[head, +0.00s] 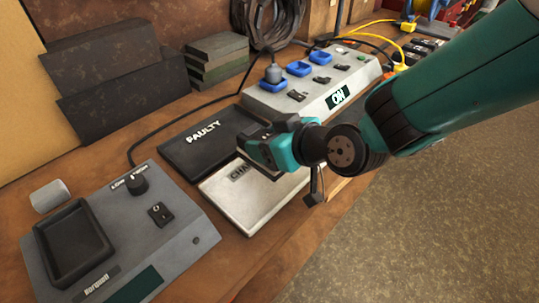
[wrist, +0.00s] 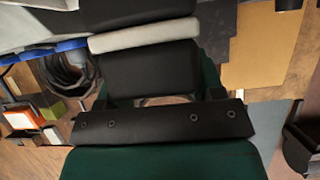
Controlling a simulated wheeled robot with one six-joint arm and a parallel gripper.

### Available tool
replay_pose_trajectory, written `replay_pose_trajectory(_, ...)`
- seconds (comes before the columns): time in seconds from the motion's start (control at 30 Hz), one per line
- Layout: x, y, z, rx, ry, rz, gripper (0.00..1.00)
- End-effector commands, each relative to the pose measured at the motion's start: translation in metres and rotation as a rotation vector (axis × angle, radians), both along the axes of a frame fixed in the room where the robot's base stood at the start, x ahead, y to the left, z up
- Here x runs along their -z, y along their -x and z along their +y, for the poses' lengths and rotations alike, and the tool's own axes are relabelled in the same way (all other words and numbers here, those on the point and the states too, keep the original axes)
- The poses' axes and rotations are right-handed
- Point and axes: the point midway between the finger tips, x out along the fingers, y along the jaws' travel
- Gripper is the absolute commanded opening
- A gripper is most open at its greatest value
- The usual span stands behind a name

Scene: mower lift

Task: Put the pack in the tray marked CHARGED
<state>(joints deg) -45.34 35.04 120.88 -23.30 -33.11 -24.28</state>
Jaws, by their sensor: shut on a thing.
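My gripper (head: 262,150) is over the back part of the pale tray (head: 250,208), whose label shows only "CHA" beside the gripper. The gripper is shut on a dark block, taken to be the pack (wrist: 148,72), which shows in the wrist view beyond the black crosspiece. In the head view the gripper mostly hides the pack, and I cannot tell whether it touches the tray. The black tray marked FAULTY (head: 200,150) lies behind and left of the pale tray; its visible part is empty.
A grey unit (head: 165,225) with a knob and an empty black well stands at the front left. A pale power strip (head: 325,85) with blue sockets, marked ON, stands behind the gripper. Dark blocks (head: 215,60) stand at the back. The bench's front edge is close to the pale tray.

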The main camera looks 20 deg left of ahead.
Motion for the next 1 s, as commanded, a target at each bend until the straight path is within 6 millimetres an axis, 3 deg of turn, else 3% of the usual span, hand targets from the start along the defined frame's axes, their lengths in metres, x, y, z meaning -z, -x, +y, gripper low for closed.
replay_pose_trajectory(0.33,0.038,-0.001,0.0,0.001,-0.002,0.0,0.11)
replay_pose_trajectory(0.73,0.045,-0.001,0.0,0.001,-0.004,-0.002,0.11)
replay_pose_trajectory(0.77,0.045,0.0,0.0,0.001,-0.001,-0.001,0.66)
replay_pose_trajectory(0.87,0.044,0.0,0.0,0.001,0.0,0.0,0.87)
replay_pose_trajectory(1.0,0.044,0.0,0.0,0.001,0.0,0.0,0.87)
